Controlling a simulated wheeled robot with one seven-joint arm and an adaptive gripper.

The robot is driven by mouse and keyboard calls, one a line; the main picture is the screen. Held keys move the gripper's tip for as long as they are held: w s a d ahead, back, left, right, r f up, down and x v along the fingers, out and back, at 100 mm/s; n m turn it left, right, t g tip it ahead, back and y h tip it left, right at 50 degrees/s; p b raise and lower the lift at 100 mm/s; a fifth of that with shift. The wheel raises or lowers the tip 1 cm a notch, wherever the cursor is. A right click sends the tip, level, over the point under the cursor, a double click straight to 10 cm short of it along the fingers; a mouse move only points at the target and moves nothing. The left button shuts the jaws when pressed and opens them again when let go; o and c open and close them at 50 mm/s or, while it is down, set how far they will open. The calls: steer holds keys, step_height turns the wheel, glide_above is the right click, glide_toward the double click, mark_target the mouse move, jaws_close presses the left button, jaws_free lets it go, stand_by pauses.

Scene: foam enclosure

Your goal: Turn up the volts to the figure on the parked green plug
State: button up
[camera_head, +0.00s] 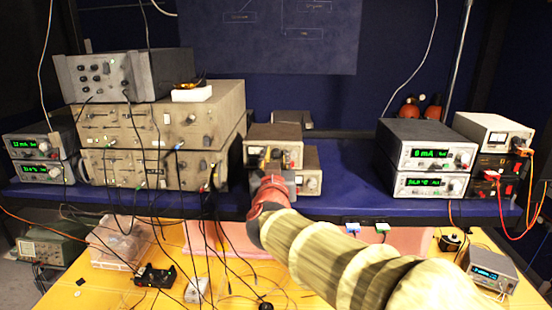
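A green plug (382,228) sits at the front edge of the blue bench, right of a blue plug (352,228); any figure on it is too small to read. My arm reaches in from the lower right, and my gripper (272,172) is in front of a beige unit with a small meter (262,132) at the middle of the bench. The gripper's fingers are small and partly hidden by my wrist, so I cannot tell whether they are open or touch the unit. A second metered unit (311,182) shows just right of the gripper. Their knobs are mostly hidden.
Stacked green-display units (437,142) stand at the right, with a white meter unit (494,130) beside them. Large beige racks (165,115) fill the left. Loose black cables hang over the bench front. The yellow lower surface (225,290) holds a clear box (115,240) and small devices.

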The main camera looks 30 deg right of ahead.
steer(key=shift+c, duration=0.4)
jaws_close()
steer(key=shift+m+b, duration=0.3)
steer(key=shift+m, duration=0.1)
steer(key=m+b, duration=0.3)
steer(key=m, duration=0.1)
steer(key=shift+f+m, duration=0.15)
steer(key=shift+m, duration=0.25)
steer(key=m+b, duration=0.3)
steer(key=m, duration=0.2)
steer(key=shift+m+b, duration=0.3)
steer(key=shift+o, duration=0.4)
jaws_free()
